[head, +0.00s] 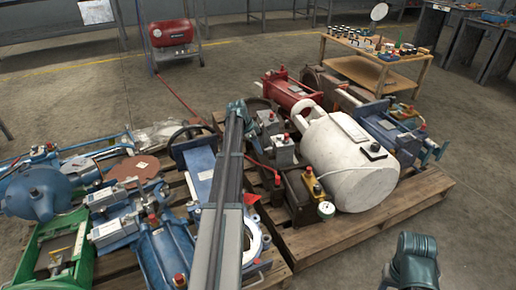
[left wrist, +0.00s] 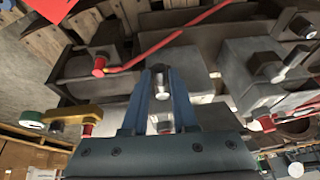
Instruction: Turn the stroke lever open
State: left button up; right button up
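A thin red lever (left wrist: 165,45) slopes up to the right in the left wrist view, over dark grey blocks. The red lever also shows in the head view (head: 259,165), just right of my arm. No label shows, so I cannot tell for sure that it is the stroke lever. My left gripper (left wrist: 160,72) has its two blue fingers apart. A silver stub shows in the gap, and I see no firm contact with it. In the head view the end of my left arm is above the pallet load, its fingers hidden. A part of my right arm shows at the lower right; its fingers are out of sight.
A white tank (head: 345,160) lies right of the arm. A grey box with a red cap (head: 283,150) stands close by. Blue machinery (head: 165,250) crowds the left.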

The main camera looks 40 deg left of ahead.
pick_arm(q)
grip_shut()
jog(key=shift+s, duration=0.1)
